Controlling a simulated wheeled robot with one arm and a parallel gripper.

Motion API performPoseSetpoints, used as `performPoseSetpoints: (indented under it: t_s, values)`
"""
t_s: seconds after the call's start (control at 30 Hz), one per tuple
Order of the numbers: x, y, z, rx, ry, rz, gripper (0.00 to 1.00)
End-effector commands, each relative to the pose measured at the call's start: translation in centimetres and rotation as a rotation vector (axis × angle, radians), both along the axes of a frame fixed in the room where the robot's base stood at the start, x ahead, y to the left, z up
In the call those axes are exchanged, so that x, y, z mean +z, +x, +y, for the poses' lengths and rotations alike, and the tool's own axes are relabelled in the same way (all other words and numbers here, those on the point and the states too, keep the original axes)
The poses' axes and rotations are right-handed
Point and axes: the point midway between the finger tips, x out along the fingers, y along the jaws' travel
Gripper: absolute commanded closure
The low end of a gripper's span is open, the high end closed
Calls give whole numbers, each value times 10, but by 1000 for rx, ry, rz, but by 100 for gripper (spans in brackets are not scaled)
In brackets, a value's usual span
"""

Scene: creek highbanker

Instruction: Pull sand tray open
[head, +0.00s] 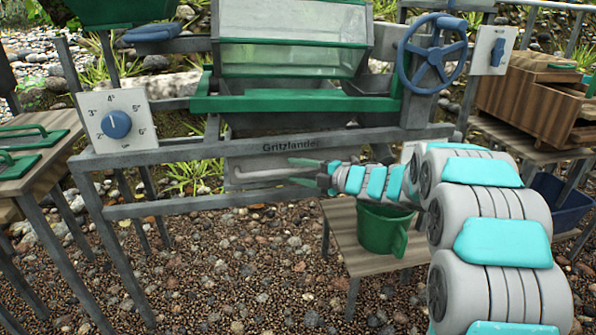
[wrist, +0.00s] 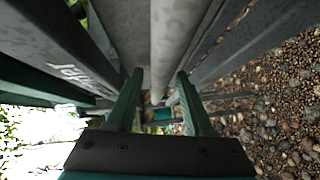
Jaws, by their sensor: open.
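The sand tray (head: 245,164) is a grey box low in the frame under the "Gritzlander" lettering, with a pale grey bar handle (head: 262,173) across its front. My gripper (head: 302,172) reaches in from the right, its green fingers open above and below the right part of the handle. In the wrist view, my gripper (wrist: 160,104) is open and the handle (wrist: 164,45) runs between the two fingers. I cannot tell whether either finger touches it. My arm hides the right end of the tray. The tray looks shut or nearly so.
A green bucket (head: 383,230) stands on a low wooden stand (head: 345,240) below my forearm. A grey frame rail (head: 160,206) runs left of the tray. A numbered dial (head: 116,124) and blue handwheel (head: 432,53) are on the machine.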

Motion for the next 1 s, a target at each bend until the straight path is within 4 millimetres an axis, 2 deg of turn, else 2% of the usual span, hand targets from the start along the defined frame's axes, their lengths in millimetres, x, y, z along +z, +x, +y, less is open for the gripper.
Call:
performPoseSetpoints:
  t_s: [0.2,0.67,1.0]
  values:
    - [0,0,0,0,0,0,49]
    - [0,0,0,0,0,0,100]
    - [-1,0,0,0,0,1,100]
